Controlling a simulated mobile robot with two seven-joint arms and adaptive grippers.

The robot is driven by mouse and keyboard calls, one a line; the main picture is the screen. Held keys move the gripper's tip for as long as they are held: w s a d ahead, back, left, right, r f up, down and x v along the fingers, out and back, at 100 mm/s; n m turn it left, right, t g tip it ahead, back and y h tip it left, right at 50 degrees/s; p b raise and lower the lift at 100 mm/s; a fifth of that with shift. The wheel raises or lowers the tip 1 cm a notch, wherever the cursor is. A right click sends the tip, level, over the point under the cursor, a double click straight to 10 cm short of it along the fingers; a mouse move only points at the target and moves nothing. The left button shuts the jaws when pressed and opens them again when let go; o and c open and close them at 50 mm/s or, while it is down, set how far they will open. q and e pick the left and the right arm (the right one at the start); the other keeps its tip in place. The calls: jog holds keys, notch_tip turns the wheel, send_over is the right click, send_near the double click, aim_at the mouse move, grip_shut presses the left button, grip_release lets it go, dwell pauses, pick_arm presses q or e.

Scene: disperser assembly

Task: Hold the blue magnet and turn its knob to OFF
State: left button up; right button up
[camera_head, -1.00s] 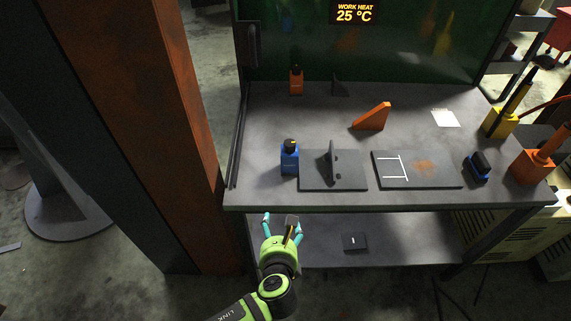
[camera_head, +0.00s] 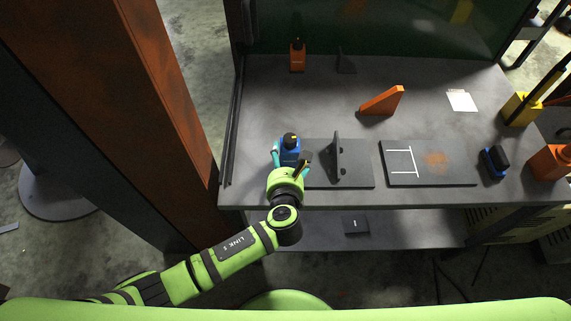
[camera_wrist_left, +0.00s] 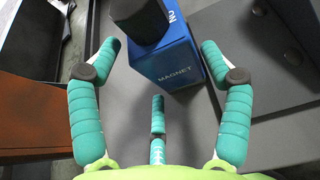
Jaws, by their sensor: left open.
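The blue magnet (camera_head: 290,147) stands upright near the front left of the grey workbench, with a black knob (camera_head: 291,137) on top. In the left wrist view the magnet (camera_wrist_left: 172,66) shows the word MAGNET on its face and ON by the black knob (camera_wrist_left: 140,20). My left gripper (camera_head: 291,158) is open at the magnet's front side. In the left wrist view its teal fingers (camera_wrist_left: 160,48) are spread with one on each side of the magnet, and visible gaps remain. A third finger is below. My right gripper is not in view.
A dark plate with an upright bracket (camera_head: 336,160) lies just right of the magnet. Further right are a plate with white lines (camera_head: 402,174) and a dark blue block (camera_head: 494,162). An orange block (camera_head: 298,57) and an orange wedge (camera_head: 382,101) stand behind. A rusty column (camera_head: 170,130) rises at left.

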pick_arm(q)
jog(key=shift+x, duration=1.2)
jog(key=shift+w+f, duration=0.15)
jog(key=shift+w, duration=0.1)
jog(key=c, duration=1.1)
jog(key=o, duration=0.8)
jog(key=c, duration=1)
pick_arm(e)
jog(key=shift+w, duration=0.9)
pick_arm(q)
jog(key=shift+o, duration=0.2)
